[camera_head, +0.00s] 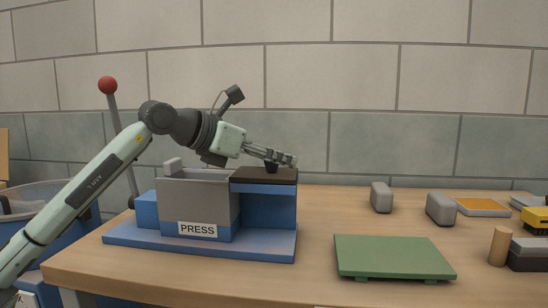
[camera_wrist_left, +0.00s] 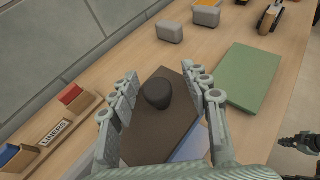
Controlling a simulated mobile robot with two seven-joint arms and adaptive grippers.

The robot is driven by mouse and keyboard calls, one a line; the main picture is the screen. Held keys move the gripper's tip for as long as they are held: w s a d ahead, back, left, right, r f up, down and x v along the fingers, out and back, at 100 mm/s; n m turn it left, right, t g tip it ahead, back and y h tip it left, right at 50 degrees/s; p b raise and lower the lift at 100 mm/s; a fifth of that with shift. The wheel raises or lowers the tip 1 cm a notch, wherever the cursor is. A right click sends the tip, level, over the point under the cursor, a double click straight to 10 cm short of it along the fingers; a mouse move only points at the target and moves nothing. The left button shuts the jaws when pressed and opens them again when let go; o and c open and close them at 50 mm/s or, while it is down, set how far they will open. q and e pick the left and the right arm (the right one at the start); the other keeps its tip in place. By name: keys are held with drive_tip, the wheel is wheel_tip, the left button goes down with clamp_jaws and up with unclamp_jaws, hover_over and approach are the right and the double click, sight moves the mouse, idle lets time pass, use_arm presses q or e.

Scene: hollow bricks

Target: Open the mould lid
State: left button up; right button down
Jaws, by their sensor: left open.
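The blue and grey press (camera_head: 190,215) stands on the left part of the table. Its dark brown mould lid (camera_head: 262,175) lies flat and closed on top of the blue mould box at the right end; it also shows in the wrist view (camera_wrist_left: 160,135). A dark round knob (camera_wrist_left: 158,93) stands up from the lid. My left gripper (camera_head: 283,161) is over the lid, open, its fingers on either side of the knob with gaps between in the wrist view (camera_wrist_left: 168,88). A dark part at the wrist view's right edge may be my right gripper (camera_wrist_left: 301,144); its fingers are unclear.
A lever with a red ball (camera_head: 108,85) rises at the press's left. A green board (camera_head: 392,257) lies to the right. Two grey blocks (camera_head: 381,197) (camera_head: 441,209) stand behind it. A LINERS rack (camera_wrist_left: 55,133) shows in the wrist view. Table between press and board is clear.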

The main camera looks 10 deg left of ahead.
use_arm(q)
drive_tip(key=shift+a, duration=0.1)
drive_tip(key=v, duration=1.2)
